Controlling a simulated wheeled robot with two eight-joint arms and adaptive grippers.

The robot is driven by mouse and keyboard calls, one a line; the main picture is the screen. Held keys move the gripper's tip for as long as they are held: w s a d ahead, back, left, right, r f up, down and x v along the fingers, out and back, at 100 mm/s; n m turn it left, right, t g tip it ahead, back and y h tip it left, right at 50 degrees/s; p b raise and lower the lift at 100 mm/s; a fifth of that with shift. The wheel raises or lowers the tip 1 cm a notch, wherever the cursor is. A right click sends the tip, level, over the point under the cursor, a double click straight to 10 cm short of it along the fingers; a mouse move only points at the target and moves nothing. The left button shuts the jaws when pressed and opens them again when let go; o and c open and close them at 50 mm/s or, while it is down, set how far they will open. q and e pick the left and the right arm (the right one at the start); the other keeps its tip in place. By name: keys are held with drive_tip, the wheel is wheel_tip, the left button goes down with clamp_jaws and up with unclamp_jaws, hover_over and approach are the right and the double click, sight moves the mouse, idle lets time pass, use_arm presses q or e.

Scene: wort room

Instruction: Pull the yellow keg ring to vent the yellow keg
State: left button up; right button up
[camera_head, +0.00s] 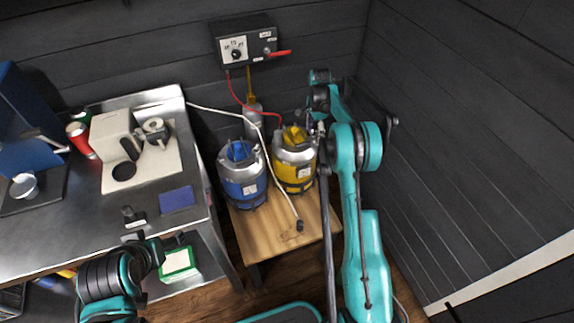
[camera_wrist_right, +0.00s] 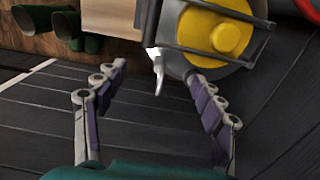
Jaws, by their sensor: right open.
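The yellow keg (camera_head: 291,176) stands on the wooden table, with a silver shoulder and a yellow piece on top. In the right wrist view its yellow cap (camera_wrist_right: 229,38) shows at the top right. A small pale hook-like piece (camera_wrist_right: 158,72) sticks out from the keg's side; it may be the ring, but its shape is unclear. My right gripper (camera_wrist_right: 156,72) is open, its fingertips on either side of this piece with gaps between. In the head view my right gripper (camera_head: 313,127) is at the keg's right side, partly hidden.
A blue keg (camera_head: 243,184) stands left of the yellow one on the wooden table (camera_head: 269,237). A pale hose crosses between them, its end (camera_head: 300,225) on the table. A control box (camera_head: 245,42) hangs behind with a red hose. A steel counter (camera_head: 80,210) is left; a dark wall is right.

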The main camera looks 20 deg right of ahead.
drive_tip(key=shift+r+p, duration=1.65)
drive_tip(key=shift+r, duration=1.3)
drive_tip(key=shift+r, duration=0.15)
drive_tip(key=s+a+r+n+t, duration=0.1)
drive_tip(key=s+a+r+n, duration=0.15)
drive_tip(key=r, duration=0.45)
drive_tip(key=s+a+r+n+t, duration=0.1)
drive_tip(key=s+a+r+n, duration=0.1)
drive_tip(key=s+a+r, duration=0.3)
drive_tip(key=s+a+r+n+t, duration=0.1)
drive_tip(key=s+a+r+n, duration=0.2)
drive_tip(key=s+r, duration=0.25)
drive_tip(key=s+a+r+n+t, duration=0.1)
drive_tip(key=s+a+r+n, duration=0.25)
drive_tip(key=s, duration=0.35)
drive_tip(key=s+a+f+n+t, duration=0.1)
drive_tip(key=s+a+f+n, duration=0.1)
drive_tip(key=s, duration=0.6)
drive_tip(key=s+a+f+n+t, duration=0.2)
drive_tip(key=s+a+f+n, duration=0.1)
drive_tip(key=s, duration=0.6)
drive_tip(key=shift+a+f+n, duration=0.15)
drive_tip(key=shift+a+n, duration=0.2)
drive_tip(key=shift+n, duration=0.45)
